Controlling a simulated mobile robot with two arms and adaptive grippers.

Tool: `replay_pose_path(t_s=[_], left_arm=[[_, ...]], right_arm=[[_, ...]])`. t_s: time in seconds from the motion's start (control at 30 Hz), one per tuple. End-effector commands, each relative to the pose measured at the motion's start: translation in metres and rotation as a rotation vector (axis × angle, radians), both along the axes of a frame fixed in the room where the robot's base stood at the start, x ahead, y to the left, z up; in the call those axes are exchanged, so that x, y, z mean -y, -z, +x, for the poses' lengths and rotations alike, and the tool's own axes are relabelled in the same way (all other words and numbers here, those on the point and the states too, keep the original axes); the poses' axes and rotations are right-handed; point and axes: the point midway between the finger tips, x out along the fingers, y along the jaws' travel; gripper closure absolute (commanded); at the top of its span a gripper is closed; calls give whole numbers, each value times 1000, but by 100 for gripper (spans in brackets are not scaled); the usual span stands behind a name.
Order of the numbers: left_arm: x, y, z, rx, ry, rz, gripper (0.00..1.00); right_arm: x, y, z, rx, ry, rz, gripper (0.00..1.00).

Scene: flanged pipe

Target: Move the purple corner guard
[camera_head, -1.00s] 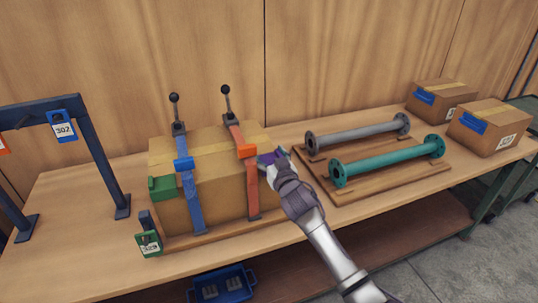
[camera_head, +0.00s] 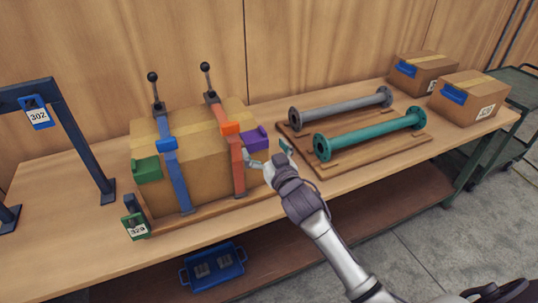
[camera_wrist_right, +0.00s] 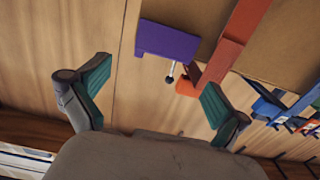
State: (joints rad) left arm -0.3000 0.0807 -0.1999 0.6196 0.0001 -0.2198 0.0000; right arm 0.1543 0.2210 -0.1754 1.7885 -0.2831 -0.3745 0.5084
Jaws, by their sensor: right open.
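The purple corner guard (camera_head: 255,139) sits on the top right edge of a strapped cardboard box (camera_head: 205,188), just right of the orange strap (camera_head: 235,158). It also shows in the right wrist view (camera_wrist_right: 167,40). My right gripper (camera_head: 268,153) is open and empty, just in front of and beside the guard. In the right wrist view, its two teal-padded fingers (camera_wrist_right: 155,82) are spread, with the guard beyond their tips and nothing between them. My left gripper is not in view.
A green guard (camera_head: 146,170) and a blue strap (camera_head: 178,182) are on the box's left part. Upright levers with black knobs rise behind the box. A grey pipe (camera_head: 342,105) and a teal pipe (camera_head: 370,134) lie on a wooden rack to the right.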

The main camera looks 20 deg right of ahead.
Motion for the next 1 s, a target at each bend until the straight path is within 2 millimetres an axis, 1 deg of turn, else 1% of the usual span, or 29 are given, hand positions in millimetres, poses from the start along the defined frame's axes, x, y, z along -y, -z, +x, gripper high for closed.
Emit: replay_pose_path(t_s=[0.03, 0.1, 0.2, 0.3, 0.83, 0.87, 0.93, 0.97, 1.0], left_arm=[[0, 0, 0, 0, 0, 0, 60], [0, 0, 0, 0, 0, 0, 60], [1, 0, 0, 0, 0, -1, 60], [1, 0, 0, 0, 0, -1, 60], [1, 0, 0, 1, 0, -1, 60], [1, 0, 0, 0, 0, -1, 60], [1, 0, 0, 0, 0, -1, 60], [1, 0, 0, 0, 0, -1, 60], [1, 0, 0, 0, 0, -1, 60]], right_arm=[[1, 0, -10, -1, 0, 0, 0], [1, 1, -20, -1, 1, 0, 0], [1, 0, -31, 0, 1, 0, 0], [2, 0, -36, 0, 0, 0, 0], [2, 1, -38, -5, 2, 0, 0], [2, 3, -40, -14, 4, -1, 0], [2, 16, -49, -64, 17, -3, 0], [3, 24, -56, -99, 26, -6, 0], [3, 38, -68, -160, 39, -11, 0]])
